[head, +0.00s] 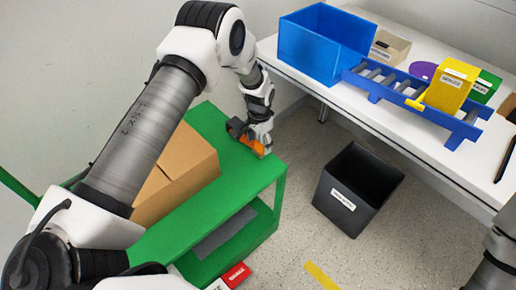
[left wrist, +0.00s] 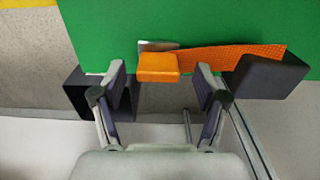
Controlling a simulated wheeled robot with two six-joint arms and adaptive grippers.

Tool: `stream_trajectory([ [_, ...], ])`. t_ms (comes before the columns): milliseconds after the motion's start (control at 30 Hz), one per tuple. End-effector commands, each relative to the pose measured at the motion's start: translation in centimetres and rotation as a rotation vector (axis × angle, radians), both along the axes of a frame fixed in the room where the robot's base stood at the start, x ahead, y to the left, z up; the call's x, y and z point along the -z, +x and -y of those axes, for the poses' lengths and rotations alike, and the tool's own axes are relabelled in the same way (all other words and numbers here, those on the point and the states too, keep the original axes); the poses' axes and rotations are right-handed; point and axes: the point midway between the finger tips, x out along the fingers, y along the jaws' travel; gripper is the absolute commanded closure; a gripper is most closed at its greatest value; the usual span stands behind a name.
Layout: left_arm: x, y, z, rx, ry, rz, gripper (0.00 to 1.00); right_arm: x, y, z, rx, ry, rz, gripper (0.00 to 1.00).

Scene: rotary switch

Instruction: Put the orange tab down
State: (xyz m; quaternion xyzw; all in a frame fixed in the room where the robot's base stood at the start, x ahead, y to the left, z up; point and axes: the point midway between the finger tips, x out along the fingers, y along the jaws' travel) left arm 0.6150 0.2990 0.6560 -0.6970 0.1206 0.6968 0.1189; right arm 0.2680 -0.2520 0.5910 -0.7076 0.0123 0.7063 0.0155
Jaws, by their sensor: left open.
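The orange tab (left wrist: 158,68) lies at the edge of the green cart top (left wrist: 100,35) in the left wrist view. A textured orange strip runs from it to the right, toward a dark block (left wrist: 270,75). In the head view the orange tab (head: 257,148) shows just below my left gripper (head: 258,140), at the cart's right edge. My right gripper is out of view.
A cardboard box (head: 180,175) stands on the green cart. A black bin (head: 358,188) is on the floor to the right. The white table (head: 440,150) holds a blue bin (head: 320,48), a blue roller rack (head: 400,90) and a yellow box (head: 450,85).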

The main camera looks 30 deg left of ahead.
Motion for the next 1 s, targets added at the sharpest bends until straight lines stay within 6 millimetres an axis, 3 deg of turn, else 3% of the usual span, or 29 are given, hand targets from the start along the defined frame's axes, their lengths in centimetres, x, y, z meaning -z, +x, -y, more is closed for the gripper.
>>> stream_trajectory([
  [100,1.0,0.0,0.0,0.001,0.000,0.002,0.27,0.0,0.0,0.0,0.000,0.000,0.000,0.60],
  [267,1.0,0.0,0.1,0.000,0.000,0.002,0.27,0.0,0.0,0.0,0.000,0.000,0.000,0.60],
  [300,1.0,0.0,0.1,0.000,0.000,0.002,0.34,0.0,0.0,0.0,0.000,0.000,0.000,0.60],
  [467,1.0,0.0,0.1,0.000,0.000,0.002,0.91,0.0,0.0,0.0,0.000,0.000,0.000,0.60],
  [567,1.0,0.0,0.1,-0.001,-0.001,0.002,0.92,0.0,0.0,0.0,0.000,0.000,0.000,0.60],
  [600,1.0,0.0,0.1,-0.001,-0.001,0.002,0.98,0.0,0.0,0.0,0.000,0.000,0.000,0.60],
  [833,0.9,0.0,0.1,-0.001,-0.001,0.002,0.98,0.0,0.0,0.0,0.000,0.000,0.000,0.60],
  [1000,-0.4,0.1,0.1,-0.001,-0.001,0.003,0.98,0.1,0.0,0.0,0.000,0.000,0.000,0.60],
])
